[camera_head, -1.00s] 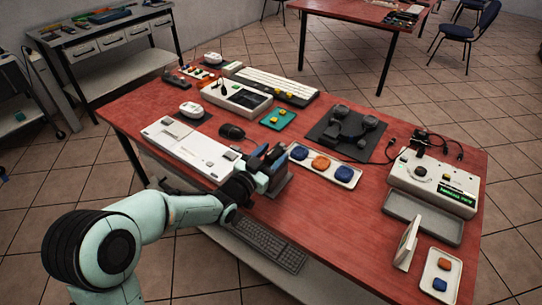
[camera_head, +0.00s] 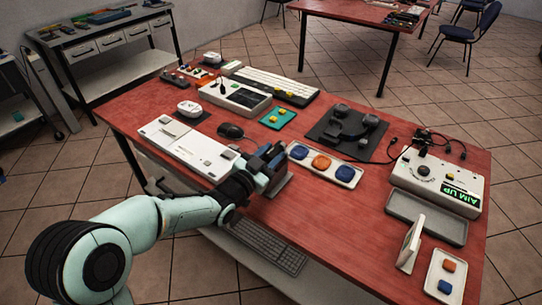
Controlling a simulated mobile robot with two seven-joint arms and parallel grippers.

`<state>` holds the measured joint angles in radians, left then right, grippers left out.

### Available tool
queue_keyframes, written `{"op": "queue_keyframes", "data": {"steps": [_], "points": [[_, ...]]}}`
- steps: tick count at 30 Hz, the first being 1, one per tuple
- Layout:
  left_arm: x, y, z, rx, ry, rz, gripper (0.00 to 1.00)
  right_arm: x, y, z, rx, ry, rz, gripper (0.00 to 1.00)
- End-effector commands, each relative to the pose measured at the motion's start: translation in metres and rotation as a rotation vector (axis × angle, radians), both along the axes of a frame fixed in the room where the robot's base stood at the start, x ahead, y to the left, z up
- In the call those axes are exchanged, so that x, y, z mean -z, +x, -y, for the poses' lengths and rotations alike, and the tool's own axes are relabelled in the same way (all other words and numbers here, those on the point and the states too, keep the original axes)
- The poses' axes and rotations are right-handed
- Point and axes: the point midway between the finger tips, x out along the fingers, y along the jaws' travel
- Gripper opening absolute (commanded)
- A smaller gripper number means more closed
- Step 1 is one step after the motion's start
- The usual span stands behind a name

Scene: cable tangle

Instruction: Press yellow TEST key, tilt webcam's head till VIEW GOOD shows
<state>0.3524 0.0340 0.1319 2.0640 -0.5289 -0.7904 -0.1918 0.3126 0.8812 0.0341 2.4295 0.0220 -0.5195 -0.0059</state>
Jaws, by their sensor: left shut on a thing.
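The pale tester box (camera_head: 437,177) stands at the right of the red table. Its lit green display (camera_head: 461,195) reads AIM UP. A dark plug with cables is on its top. I cannot make out a yellow TEST key for certain. My left gripper (camera_head: 270,163) is shut at the table's front edge, on a small dark thing that seems to be the webcam's head. The gripper hides most of it, so its tilt cannot be told. A grey-brown block (camera_head: 283,184) shows just beside the gripper. My right gripper is not in view.
A white tray with blue and orange pieces (camera_head: 325,165) lies right of the gripper. A white flat device (camera_head: 186,147) lies left of it. A dark mat (camera_head: 321,131) is behind. Bare red table (camera_head: 335,224) lies between gripper and grey tray (camera_head: 426,217).

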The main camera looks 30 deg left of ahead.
Motion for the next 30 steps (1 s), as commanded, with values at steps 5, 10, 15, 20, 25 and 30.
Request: {"op": "queue_keyframes", "data": {"steps": [5,10,15,20,25,30], "points": [[0.000,0.000,0.000,-0.001,-0.001,-0.002,0.57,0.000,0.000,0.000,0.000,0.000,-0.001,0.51],[0.000,0.000,0.000,-0.001,-0.002,-0.002,0.57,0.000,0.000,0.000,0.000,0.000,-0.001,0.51],[0.000,-0.004,-0.001,-0.001,-0.001,-0.002,0.57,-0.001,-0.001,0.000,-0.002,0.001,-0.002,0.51],[-0.001,-0.027,-0.003,-0.002,-0.001,-0.001,0.57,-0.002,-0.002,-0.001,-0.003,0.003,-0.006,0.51],[-0.001,-0.066,-0.006,-0.003,0.000,-0.001,0.57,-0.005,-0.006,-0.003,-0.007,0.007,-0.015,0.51],[-0.001,-0.102,-0.009,-0.002,-0.001,-0.001,0.57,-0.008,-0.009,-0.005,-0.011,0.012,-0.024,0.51]]}}
